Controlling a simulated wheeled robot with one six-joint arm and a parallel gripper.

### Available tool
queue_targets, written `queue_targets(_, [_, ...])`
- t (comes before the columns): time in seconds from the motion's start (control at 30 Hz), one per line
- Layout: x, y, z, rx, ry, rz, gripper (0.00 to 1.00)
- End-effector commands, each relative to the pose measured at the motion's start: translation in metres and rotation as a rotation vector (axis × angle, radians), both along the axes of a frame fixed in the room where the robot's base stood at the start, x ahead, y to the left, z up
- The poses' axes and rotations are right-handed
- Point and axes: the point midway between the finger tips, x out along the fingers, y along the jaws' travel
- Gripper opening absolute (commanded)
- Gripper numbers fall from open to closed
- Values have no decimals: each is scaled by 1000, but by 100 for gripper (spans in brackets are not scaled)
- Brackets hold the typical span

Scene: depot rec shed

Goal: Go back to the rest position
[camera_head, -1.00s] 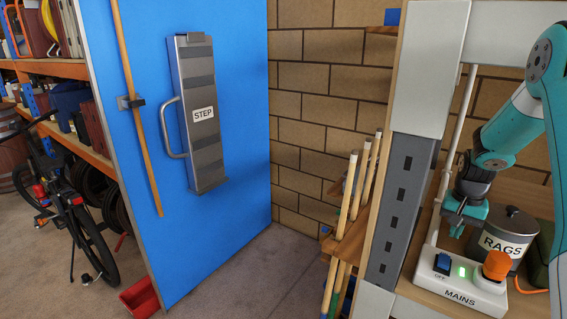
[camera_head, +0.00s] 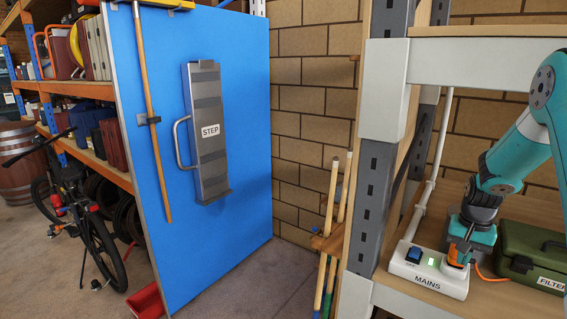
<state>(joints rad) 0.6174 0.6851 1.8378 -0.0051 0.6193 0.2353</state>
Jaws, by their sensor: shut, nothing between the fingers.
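My arm reaches in from the right, bent downward. My gripper (camera_head: 460,258) is shut and points down over the right end of the white MAINS box (camera_head: 432,283) on the shelf. It overlaps the orange plug or knob (camera_head: 457,264) in the picture, hiding much of it; I cannot tell whether they touch. The box has a blue switch (camera_head: 413,255) and a lit green lamp (camera_head: 431,262).
A green FILTER box (camera_head: 532,255) stands right of my gripper. The shelf's grey upright (camera_head: 372,195) is to its left, an upper shelf (camera_head: 490,60) above. A blue panel (camera_head: 240,130) holds a STEP unit (camera_head: 208,130). A bicycle (camera_head: 85,235) is at left. Floor shows between panel and shelf.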

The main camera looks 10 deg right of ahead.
Motion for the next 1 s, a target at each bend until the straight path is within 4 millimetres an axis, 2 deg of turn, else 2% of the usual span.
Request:
queue_targets(0.27, [11, 41, 20, 16, -33, 117, 0])
queue_targets(0.37, [15, 65, 28, 27, -47, 178, 0])
queue_targets(0.57, [15, 133, 53, 56, -88, 360, 0])
queue_targets(0.67, [8, 178, 67, 78, -115, 486, 0])
queue_targets(0.77, [-13, 239, 83, 111, -149, 662, 0])
queue_targets(0.8, [-27, 266, 89, 128, -165, 748, 0])
queue_targets(0.87, [-54, 305, 97, 156, -190, 884, 0])
queue_targets(0.9, [-74, 328, 101, 175, -204, 973, 0])
queue_targets(1.0, [-125, 370, 106, 219, -233, 1170, 0])
